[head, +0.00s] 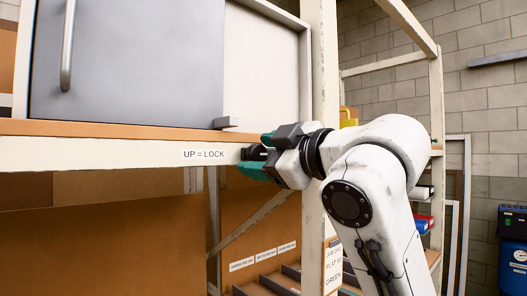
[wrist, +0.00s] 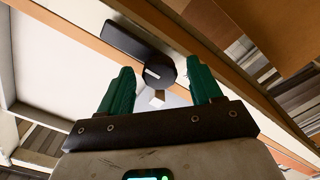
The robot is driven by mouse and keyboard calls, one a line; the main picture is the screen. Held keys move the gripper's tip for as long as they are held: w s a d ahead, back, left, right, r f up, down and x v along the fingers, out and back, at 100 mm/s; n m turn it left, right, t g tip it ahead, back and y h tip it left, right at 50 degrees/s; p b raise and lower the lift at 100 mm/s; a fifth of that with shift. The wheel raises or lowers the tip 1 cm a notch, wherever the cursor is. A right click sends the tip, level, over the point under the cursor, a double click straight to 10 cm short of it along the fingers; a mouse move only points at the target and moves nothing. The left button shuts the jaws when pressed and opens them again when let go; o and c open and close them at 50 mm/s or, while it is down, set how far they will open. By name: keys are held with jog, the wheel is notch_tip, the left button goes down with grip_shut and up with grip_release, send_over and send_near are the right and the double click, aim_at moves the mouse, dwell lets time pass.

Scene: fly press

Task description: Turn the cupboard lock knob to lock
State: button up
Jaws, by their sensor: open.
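A dark round knob (head: 252,153) sits on the pale shelf edge, to the right of the "UP = LOCK" label (head: 204,154). In the wrist view the knob (wrist: 158,72) shows a short white mark on its face. A dark flat bar (wrist: 126,40) lies beside it at the upper left. My gripper (head: 261,156) is open, with its teal fingers above and below the knob in the head view. In the wrist view my gripper (wrist: 164,74) has the knob between its fingertips, with a gap on each side. I cannot tell whether the fingers reach around it.
The grey cupboard door (head: 135,60) has a vertical handle (head: 68,45) at its left. A small grey block (head: 226,122) is at the door's lower right corner. A pale upright post (head: 320,60) stands right beside my wrist. Shelf compartments (head: 262,285) lie below.

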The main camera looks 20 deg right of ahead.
jog(key=shift+c, duration=0.4)
grip_shut()
